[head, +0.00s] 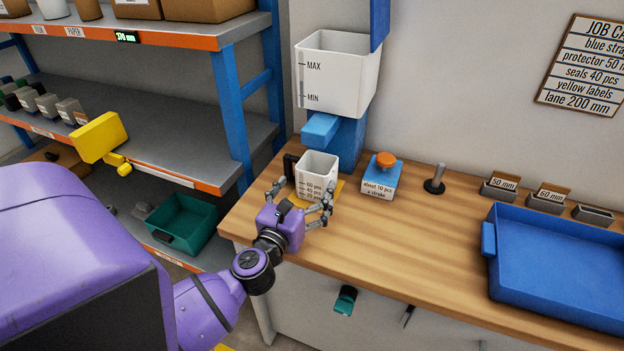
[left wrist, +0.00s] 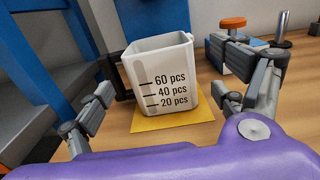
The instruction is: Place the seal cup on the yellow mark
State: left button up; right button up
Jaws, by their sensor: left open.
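The seal cup (head: 316,174) is a small white square cup with a dark handle and lines for 20, 40 and 60 pcs. It stands upright on the bench, on the yellow mark (head: 339,188), under the large white MAX/MIN bin. In the left wrist view the cup (left wrist: 160,78) stands on the yellow mark (left wrist: 194,122), which shows in front and to the right of it. My left gripper (head: 303,190) is open, its fingers on either side of the cup; in the left wrist view the fingers (left wrist: 168,100) look apart from it. My right gripper is not in view.
The white bin (head: 338,75) on its blue stand (head: 350,140) rises behind the cup. A blue block with an orange knob (head: 383,178) and a dark post (head: 435,180) stand to the right. A blue tray (head: 560,265) fills the bench's right. Shelving (head: 165,125) stands left.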

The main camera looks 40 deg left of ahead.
pick_arm(q)
jog(key=v, duration=0.7)
jog(key=shift+b, duration=0.4)
jog(key=shift+c, duration=0.3)
dwell(0.5)
